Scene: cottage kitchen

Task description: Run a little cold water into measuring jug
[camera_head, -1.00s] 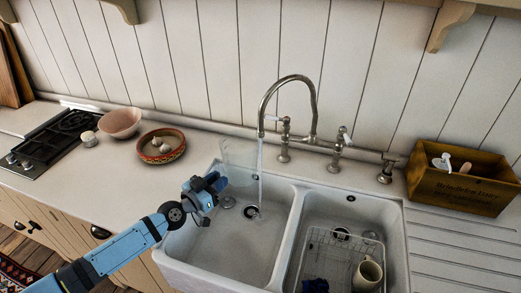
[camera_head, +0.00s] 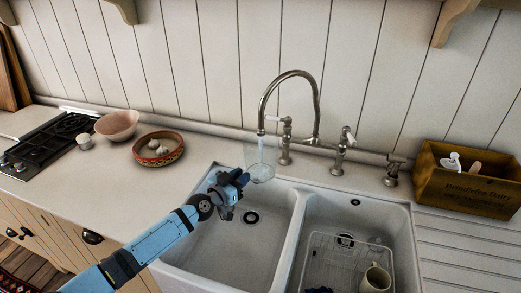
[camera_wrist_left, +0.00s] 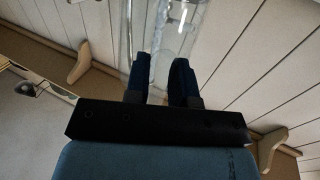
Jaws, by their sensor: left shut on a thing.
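The measuring jug (camera_head: 261,168) is clear and see-through. My left gripper (camera_head: 240,180) is shut on it and holds it over the left basin, below the spout of the bridge tap (camera_head: 262,130). A thin stream of water (camera_head: 261,148) falls from the spout into the jug. The water level inside is too faint to tell. In the left wrist view the two dark fingers (camera_wrist_left: 168,82) close on the clear jug (camera_wrist_left: 160,40). The tap has two white-tipped levers, a left one (camera_head: 284,119) and a right one (camera_head: 348,132). My right gripper is not seen.
The double sink's left basin (camera_head: 230,255) is empty below the jug. The right basin holds a wire rack (camera_head: 325,245) with a cream mug (camera_head: 377,279). A wooden crate (camera_head: 465,185) stands right. A patterned bowl (camera_head: 158,148), a pink bowl (camera_head: 117,125) and a hob (camera_head: 50,140) are left.

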